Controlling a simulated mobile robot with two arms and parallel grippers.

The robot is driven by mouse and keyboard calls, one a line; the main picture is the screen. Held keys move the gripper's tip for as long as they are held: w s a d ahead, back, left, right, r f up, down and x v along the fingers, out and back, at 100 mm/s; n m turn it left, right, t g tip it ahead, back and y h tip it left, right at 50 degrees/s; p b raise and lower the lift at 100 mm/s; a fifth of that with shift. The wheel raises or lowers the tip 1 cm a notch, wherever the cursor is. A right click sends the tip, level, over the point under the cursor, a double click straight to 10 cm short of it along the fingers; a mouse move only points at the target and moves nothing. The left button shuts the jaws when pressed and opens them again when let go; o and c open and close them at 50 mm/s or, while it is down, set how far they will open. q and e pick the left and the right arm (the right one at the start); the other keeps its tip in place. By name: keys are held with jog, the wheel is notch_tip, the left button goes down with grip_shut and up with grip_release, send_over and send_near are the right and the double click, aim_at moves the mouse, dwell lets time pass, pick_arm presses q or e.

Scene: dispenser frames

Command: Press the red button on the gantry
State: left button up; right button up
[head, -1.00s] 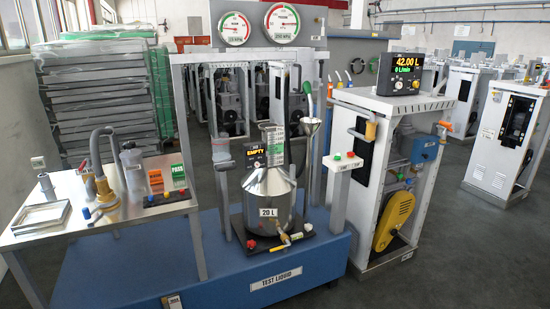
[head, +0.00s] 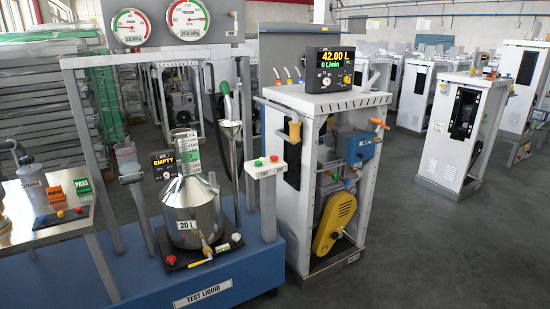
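A small white button box (head: 266,170) stands on a post at the right end of the grey gantry frame (head: 88,125). On its top are a green button (head: 258,162) at left and a red button (head: 273,158) at right. Nothing touches either button. Neither of my grippers is in view.
A white dispenser frame (head: 267,160) with a lit display (head: 335,68) stands just right of the box. A steel 20 L can (head: 190,213) stands on the blue base (head: 255,262) below left. A table (head: 72,228) is at left. Floor at right (head: 430,240) is clear.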

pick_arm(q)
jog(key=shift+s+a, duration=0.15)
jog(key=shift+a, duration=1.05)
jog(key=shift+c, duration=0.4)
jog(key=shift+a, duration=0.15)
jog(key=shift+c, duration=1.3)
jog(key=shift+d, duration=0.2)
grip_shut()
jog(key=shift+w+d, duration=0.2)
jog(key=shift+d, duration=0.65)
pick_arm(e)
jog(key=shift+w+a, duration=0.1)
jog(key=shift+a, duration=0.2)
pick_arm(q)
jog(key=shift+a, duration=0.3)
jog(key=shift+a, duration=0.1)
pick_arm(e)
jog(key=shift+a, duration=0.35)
